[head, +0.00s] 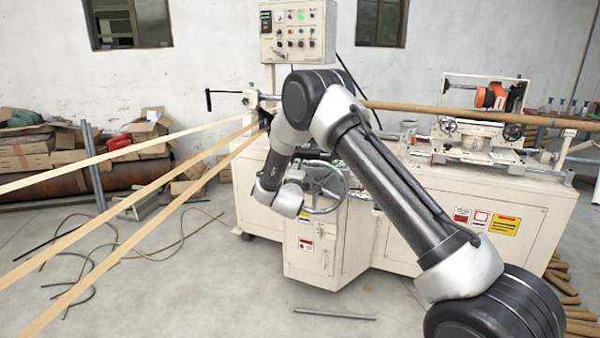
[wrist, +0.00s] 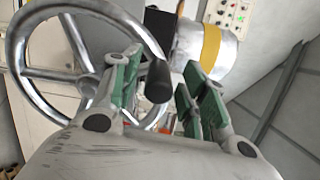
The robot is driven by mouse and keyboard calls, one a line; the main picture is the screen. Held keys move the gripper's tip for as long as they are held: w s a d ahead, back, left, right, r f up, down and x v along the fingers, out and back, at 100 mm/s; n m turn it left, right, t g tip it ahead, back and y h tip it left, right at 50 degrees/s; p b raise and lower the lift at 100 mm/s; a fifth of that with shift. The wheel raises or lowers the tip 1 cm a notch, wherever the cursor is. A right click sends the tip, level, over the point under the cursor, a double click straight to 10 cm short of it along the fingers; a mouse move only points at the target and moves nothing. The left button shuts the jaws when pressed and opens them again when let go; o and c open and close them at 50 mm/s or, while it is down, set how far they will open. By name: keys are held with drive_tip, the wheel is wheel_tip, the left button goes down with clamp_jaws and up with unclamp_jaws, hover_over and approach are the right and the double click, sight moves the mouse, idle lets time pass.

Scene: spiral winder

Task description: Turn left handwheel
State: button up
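The left handwheel, a chrome spoked wheel (head: 324,186), is on the front of the cream machine, partly hidden by my arm in the head view. In the wrist view its rim and spokes (wrist: 88,85) fill the left side. A black handle (wrist: 158,84) stands out from the wheel. Gaps show between the handle and both fingers.
A control box (head: 297,32) stands above the machine. Long tan strips (head: 140,193) cross the left side at waist height. A second, small handwheel (head: 449,126) is farther right. A metal rod (head: 335,313) lies on the floor in front of the cabinet.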

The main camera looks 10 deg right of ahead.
drive_tip(key=shift+s, duration=0.1)
drive_tip(key=v, duration=1.1)
drive_tip(key=shift+s+a, duration=0.2)
drive_tip(key=shift+s, duration=0.15)
